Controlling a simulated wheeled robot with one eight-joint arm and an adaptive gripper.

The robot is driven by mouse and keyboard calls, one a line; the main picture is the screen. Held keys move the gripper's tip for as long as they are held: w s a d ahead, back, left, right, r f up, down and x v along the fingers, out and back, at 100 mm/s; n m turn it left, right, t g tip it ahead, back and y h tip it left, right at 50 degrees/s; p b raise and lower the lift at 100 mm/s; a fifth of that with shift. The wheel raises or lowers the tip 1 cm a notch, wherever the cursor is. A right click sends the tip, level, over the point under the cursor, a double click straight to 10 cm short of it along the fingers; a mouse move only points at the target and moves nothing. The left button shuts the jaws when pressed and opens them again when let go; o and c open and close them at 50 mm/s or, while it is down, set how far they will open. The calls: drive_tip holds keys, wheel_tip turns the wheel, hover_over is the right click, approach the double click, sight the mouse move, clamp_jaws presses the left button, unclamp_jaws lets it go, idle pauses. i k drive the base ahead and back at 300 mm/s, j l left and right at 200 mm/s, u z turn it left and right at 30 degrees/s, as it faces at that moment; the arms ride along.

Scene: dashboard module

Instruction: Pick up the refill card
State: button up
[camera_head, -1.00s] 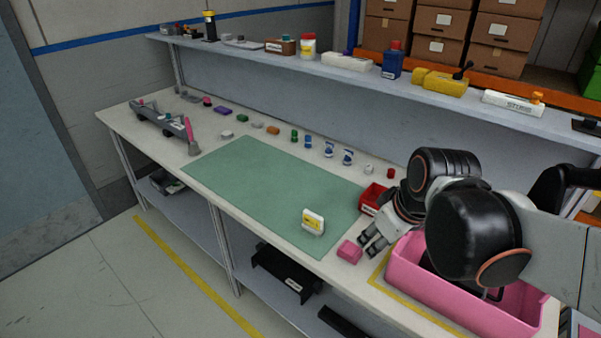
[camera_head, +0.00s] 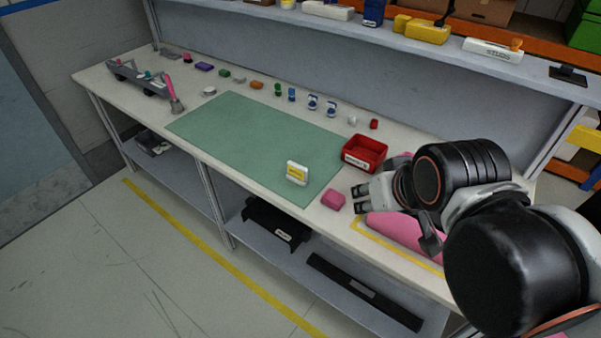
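A small white card with a yellow label (camera_head: 297,173), which looks like the refill card, stands upright near the front right of the green mat (camera_head: 250,140). My gripper (camera_head: 360,199) is at the right of the mat, above the bench's front part, pointing left. Its two fingers look apart, with nothing seen between them. A pink block (camera_head: 333,199) lies just left of the fingertips, between them and the card. The card is clear of the gripper.
A red bin (camera_head: 364,154) stands behind my gripper. A pink container (camera_head: 405,232) is partly hidden by my arm. Several small items line the mat's back edge. A grey rack (camera_head: 140,80) and a pink-handled tool (camera_head: 173,95) stand at the left. A shelf runs above.

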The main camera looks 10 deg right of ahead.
sight(298, 174)
drive_tip(key=j+z, duration=0.45)
drive_tip(key=k+j+z, duration=0.15)
drive_tip(key=j+z, duration=0.25)
drive_tip(key=j, duration=0.15)
